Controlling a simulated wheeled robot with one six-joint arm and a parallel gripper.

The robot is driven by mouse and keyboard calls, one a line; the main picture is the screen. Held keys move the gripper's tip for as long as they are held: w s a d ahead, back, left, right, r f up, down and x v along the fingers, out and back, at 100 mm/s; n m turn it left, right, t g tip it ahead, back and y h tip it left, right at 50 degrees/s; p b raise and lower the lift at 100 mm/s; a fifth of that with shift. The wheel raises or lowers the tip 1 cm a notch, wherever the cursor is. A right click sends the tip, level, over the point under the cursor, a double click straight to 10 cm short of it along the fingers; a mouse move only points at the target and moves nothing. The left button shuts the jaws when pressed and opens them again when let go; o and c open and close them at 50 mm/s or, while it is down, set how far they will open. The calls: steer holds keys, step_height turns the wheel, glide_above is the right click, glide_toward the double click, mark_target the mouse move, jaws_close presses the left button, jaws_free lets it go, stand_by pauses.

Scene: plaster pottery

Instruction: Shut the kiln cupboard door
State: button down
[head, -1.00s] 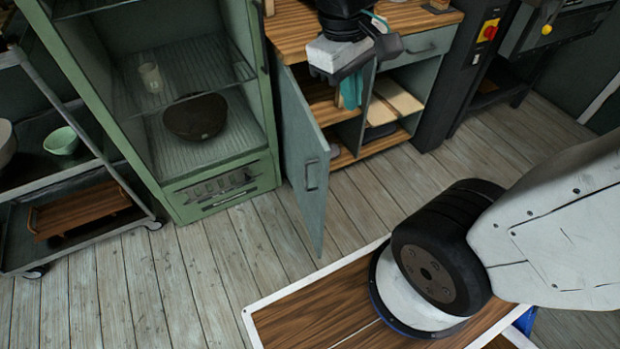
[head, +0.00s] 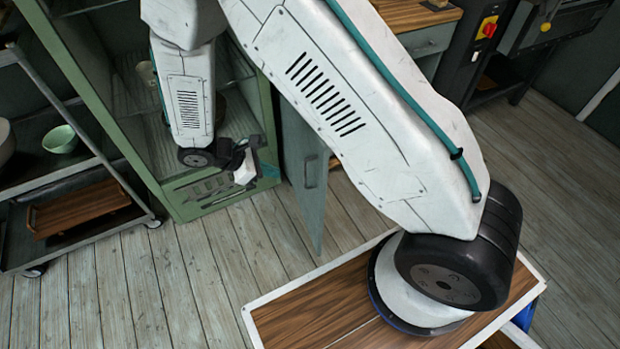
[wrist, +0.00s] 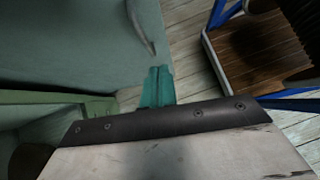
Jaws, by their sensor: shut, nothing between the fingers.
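The kiln cupboard door (head: 312,200) is a grey-green panel with a bar handle (head: 310,172). My gripper (head: 246,168) is low, left of the door in the picture, in front of the tall green cabinet's base. In the wrist view its teal fingers (wrist: 158,75) are together and empty. The door's face (wrist: 70,45) and its handle (wrist: 142,28) lie ahead of them. I cannot tell whether the fingers touch the door.
The tall green cabinet (head: 115,125) stands left of the door. A metal trolley (head: 85,235) with a pale green bowl (head: 61,139) and a wooden tray (head: 80,206) is at the left. The plank floor (head: 215,270) before the door is clear.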

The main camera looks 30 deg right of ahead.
steer(key=f, duration=0.1)
glide_toward(320, 182)
steer(key=d+f, duration=0.1)
steer(key=f, duration=0.2)
steer(key=d+f, duration=0.1)
steer(key=shift+s+d+f, duration=0.25)
steer(key=shift+d+f, duration=0.05)
steer(key=shift+s+d, duration=0.1)
steer(key=shift+d, duration=0.55)
